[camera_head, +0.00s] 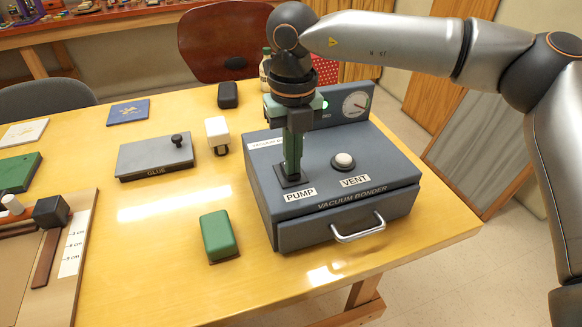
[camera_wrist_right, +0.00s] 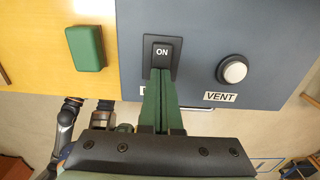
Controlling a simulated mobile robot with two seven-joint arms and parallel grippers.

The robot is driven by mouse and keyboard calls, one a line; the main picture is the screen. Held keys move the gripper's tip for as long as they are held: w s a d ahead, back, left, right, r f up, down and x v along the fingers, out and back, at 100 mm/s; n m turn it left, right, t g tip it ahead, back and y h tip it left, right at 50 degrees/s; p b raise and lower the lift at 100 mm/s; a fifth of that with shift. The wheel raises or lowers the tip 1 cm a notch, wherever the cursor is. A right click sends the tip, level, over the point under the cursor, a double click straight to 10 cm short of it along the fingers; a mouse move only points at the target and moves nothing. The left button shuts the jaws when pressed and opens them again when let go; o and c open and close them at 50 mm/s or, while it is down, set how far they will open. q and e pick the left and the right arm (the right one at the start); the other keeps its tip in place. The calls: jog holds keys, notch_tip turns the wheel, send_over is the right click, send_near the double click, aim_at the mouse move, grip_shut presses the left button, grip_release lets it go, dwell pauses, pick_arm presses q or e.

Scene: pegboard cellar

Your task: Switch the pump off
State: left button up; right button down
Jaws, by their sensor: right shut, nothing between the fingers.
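The blue-grey vacuum bonder (camera_head: 345,205) stands on the wooden table. Its black pump switch (camera_wrist_right: 162,52) reads ON in the right wrist view. My right gripper (camera_head: 292,172) points down over the switch, above the PUMP label (camera_head: 299,195). In the right wrist view the green fingers of the right gripper (camera_wrist_right: 160,76) are together and empty, with their tips over the lower part of the switch. I cannot tell whether they touch it. The gripper hides most of the switch in the head view. My left gripper is not in view.
A white round VENT button (camera_head: 343,161) sits right of the switch, with a gauge (camera_head: 355,104) behind. A drawer handle (camera_head: 358,229) sticks out in front. A green block (camera_head: 219,235), a white block (camera_head: 217,133) and the grey GLUE box (camera_head: 155,158) stand left of the bonder.

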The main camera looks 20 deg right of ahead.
jog(key=shift+r+p, duration=2.4)
jog(key=shift+r, duration=1.05)
jog(key=shift+f, duration=0.1)
